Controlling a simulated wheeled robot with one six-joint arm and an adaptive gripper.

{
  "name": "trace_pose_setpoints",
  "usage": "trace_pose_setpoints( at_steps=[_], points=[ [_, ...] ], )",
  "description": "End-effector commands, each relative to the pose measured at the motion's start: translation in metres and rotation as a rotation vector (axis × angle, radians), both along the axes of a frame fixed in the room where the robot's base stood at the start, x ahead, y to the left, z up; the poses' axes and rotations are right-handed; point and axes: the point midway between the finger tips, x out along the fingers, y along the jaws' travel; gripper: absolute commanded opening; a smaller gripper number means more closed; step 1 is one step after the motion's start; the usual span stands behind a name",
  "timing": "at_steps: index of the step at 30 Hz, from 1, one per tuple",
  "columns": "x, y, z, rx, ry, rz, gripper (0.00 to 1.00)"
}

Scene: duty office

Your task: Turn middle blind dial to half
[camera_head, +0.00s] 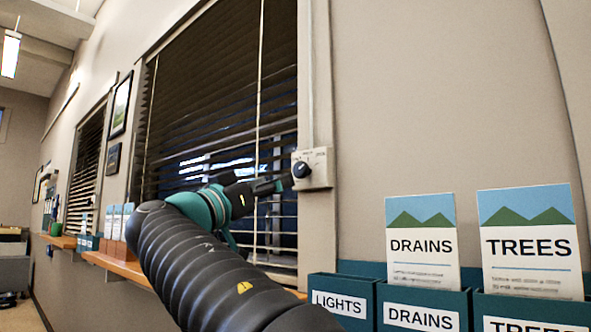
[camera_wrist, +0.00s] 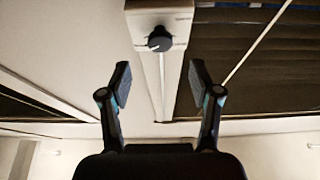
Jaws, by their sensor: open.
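A black blind dial (camera_head: 301,169) sits on a pale control plate (camera_head: 320,168) on the wall beside the right edge of the large window blind. The plate carries small markings that I cannot read. My gripper (camera_head: 276,184) is just left of the dial in the head view. In the wrist view the dial (camera_wrist: 160,39) shows above and between the two spread fingers of my gripper (camera_wrist: 159,68), apart from both. The gripper is open and empty. A small pale mark shows at the dial's lower left in the wrist view.
The dark slatted blind (camera_head: 215,90) hangs left of the plate, with slats tilted and gaps lower down. A second blind (camera_head: 85,165) is farther left. Brochure holders (camera_head: 420,308) labelled LIGHTS, DRAINS and TREES stand at lower right. A wooden ledge (camera_head: 115,267) runs below the windows.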

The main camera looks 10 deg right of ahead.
Motion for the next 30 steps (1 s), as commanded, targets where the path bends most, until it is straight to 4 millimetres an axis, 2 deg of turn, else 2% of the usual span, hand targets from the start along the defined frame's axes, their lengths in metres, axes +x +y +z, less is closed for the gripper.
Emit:
trace_pose_setpoints(
  at_steps=[4,12,18,27,30],
  points=[
    [0.016,-0.022,0.014,-0.001,-0.001,-0.003,0.63],
    [0.038,-0.05,0.028,-0.001,-0.001,0.002,0.63],
    [0.045,-0.059,0.032,0.0,0.0,0.004,0.63],
    [0.046,-0.06,0.032,0.0,0.0,0.006,0.63],
    [0.046,-0.06,0.032,0.0,0.0,0.005,0.38]
  ],
)
